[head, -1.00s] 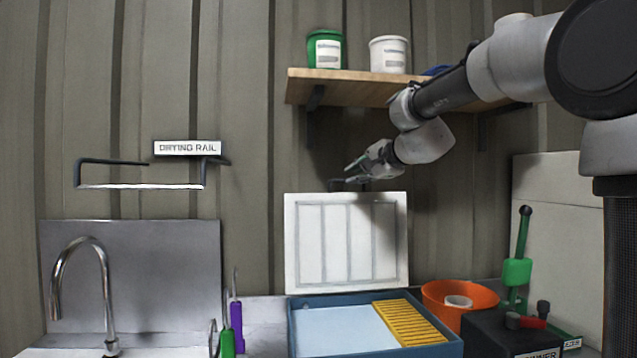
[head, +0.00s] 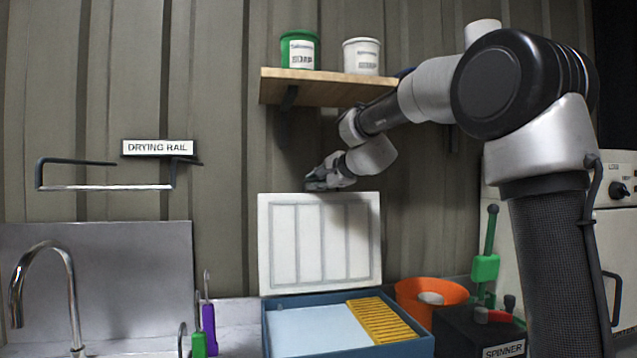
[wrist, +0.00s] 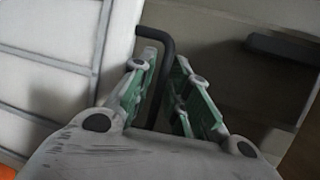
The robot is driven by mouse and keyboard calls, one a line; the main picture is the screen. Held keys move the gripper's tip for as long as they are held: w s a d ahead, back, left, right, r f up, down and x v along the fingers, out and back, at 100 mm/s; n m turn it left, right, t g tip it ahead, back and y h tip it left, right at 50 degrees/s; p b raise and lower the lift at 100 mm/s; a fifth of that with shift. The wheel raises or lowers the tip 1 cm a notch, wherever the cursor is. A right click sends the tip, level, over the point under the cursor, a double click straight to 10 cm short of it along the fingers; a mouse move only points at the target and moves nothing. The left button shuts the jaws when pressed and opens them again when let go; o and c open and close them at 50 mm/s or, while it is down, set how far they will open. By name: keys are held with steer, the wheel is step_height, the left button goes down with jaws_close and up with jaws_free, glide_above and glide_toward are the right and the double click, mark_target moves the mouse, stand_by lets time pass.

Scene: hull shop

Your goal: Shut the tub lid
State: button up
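The tub (head: 345,346) is a blue box with a pale liquid surface and a yellow slatted rack (head: 382,318) at its right. Its white panelled lid (head: 320,245) stands upright at the tub's back edge, against the ribbed wall. My gripper (head: 313,183) is at the lid's top edge in the head view. In the wrist view, my green-padded fingers (wrist: 166,62) are apart, with the dark bent lid handle (wrist: 165,48) between them. A gap shows on the handle's right side; contact on the left is unclear.
A shelf (head: 325,87) with green and white buckets is above my gripper. The sink tap (head: 45,250) and drying rail (head: 105,187) are left.

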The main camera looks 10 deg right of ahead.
jaws_close()
